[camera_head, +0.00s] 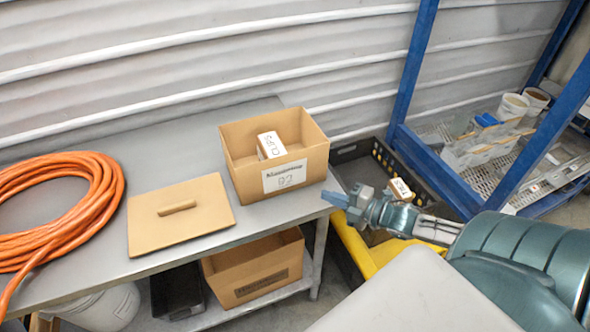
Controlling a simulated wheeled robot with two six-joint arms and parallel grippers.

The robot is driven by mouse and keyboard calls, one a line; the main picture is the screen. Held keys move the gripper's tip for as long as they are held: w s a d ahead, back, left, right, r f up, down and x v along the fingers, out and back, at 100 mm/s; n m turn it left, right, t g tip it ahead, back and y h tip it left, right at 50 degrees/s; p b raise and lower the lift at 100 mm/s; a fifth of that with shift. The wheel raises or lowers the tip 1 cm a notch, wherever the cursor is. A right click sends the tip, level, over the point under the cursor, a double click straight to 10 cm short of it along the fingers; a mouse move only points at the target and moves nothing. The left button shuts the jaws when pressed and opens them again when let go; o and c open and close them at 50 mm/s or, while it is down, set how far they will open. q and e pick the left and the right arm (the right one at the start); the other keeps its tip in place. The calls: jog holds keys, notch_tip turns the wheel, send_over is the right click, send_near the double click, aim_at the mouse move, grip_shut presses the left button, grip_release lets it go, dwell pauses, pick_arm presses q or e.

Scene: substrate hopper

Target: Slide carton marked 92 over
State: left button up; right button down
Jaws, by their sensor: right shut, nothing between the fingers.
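The open cardboard carton (243,177) with a white label that seems to read 92 stands upright on the grey table (150,262) near its right end. A small box marked CLIPS (270,145) sits inside it. My right gripper (331,198) is shut and empty. It is in front of and to the right of the carton, at the table's right edge, with its tips pointing left. It looks apart from the carton. My left gripper is not in view.
A tan lid with a handle (150,222) lies left of the carton, and a coiled orange hose (70,236) lies farther left. Another carton (255,280) is on the lower shelf. A black crate (352,150) stands right of the table. A blue-framed rack (412,78) stands beyond.

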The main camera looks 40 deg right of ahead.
notch_tip(320, 180, up, 2)
jog(key=n+y, duration=0.2)
jog(key=n, duration=0.1)
jog(key=b, duration=0.7)
send_near(281, 167)
jog(key=a, duration=0.3)
jog(key=shift+w+f+p, duration=0.15)
jog(key=shift+w+p, duration=0.55)
jog(key=shift+w, duration=1.85)
